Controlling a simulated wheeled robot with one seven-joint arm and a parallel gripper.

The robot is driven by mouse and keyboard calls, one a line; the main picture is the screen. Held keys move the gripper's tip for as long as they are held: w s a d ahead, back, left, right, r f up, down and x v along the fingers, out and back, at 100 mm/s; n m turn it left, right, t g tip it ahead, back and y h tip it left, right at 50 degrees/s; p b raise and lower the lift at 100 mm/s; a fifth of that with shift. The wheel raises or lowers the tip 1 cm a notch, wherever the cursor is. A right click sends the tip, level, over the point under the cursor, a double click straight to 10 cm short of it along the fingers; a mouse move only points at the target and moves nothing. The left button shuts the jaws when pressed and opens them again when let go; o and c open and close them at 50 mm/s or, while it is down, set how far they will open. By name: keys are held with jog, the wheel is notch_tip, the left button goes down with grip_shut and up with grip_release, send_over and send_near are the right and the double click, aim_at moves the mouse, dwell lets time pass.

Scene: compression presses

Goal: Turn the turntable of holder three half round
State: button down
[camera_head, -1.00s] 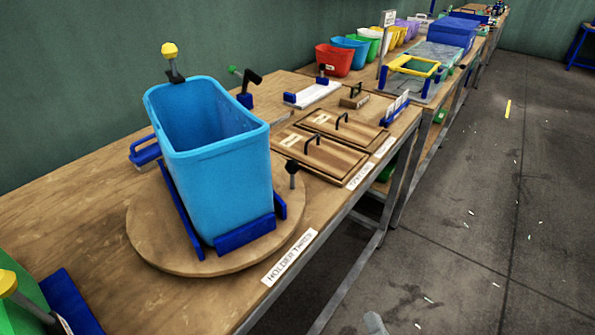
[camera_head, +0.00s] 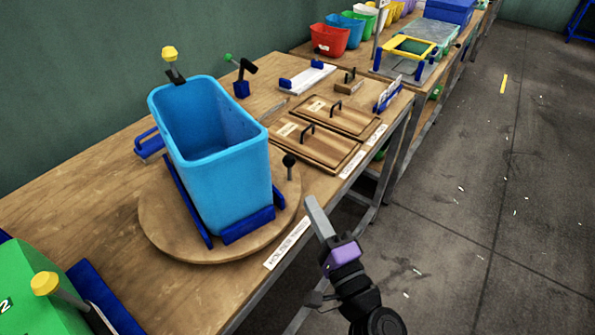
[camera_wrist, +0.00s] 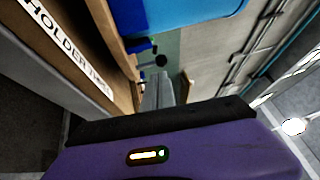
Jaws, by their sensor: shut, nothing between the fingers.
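The round wooden turntable (camera_head: 165,235) lies on the bench behind the label of holder three (camera_head: 288,243). A blue bin (camera_head: 222,190) stands upright on it between dark blue brackets (camera_head: 248,225). A black-knobbed peg (camera_head: 289,162) rises near the turntable's right edge. My gripper (camera_head: 313,205) is shut and empty, in front of the bench edge, right of the turntable and apart from the peg. In the wrist view, the gripper's fingers (camera_wrist: 158,90) point toward the black knob (camera_wrist: 161,60), with the blue bin (camera_wrist: 190,12) above.
Wooden lids with black handles (camera_head: 318,146) lie on the bench right of the turntable. A green bin (camera_head: 35,295) stands at the near left. A yellow-knobbed lever (camera_head: 170,58) is behind the blue bin.

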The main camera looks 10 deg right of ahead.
aim_at(297, 174)
jog(key=p+x, duration=0.1)
jog(key=x, duration=0.7)
jog(key=shift+w, duration=0.15)
jog(key=shift+w+p, duration=0.1)
jog(key=shift+p, duration=0.25)
